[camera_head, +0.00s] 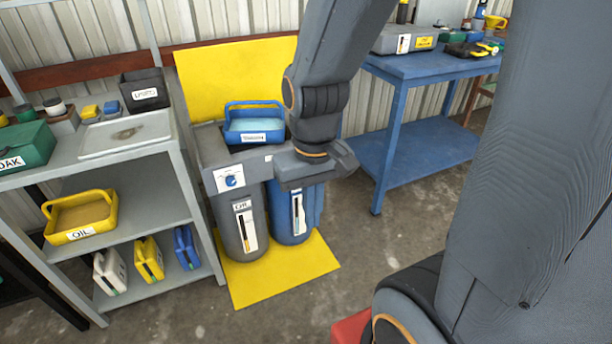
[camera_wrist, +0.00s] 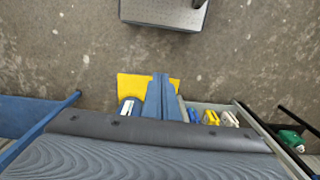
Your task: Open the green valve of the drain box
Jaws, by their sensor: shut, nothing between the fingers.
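What looks like the drain box (camera_head: 240,172) is the grey box on top of two drums, in the middle of the head view. A round blue knob (camera_head: 231,181) sits on a white plate on its front. No green valve shows; the right part of the box front is behind my gripper. My gripper (camera_head: 318,168) is over the right end of the box, close above the blue drum (camera_head: 285,222); I cannot tell if it touches anything. In the wrist view, its blue fingers (camera_wrist: 161,77) are together and empty, pointing away over the yellow mat (camera_wrist: 130,82).
A blue tray (camera_head: 253,107) stands on the box, and a grey OIL drum (camera_head: 232,205) below it. A grey shelf (camera_head: 160,205) with a yellow OIL tray (camera_head: 110,222) and jugs is on the left. A blue table (camera_head: 425,68) is on the right.

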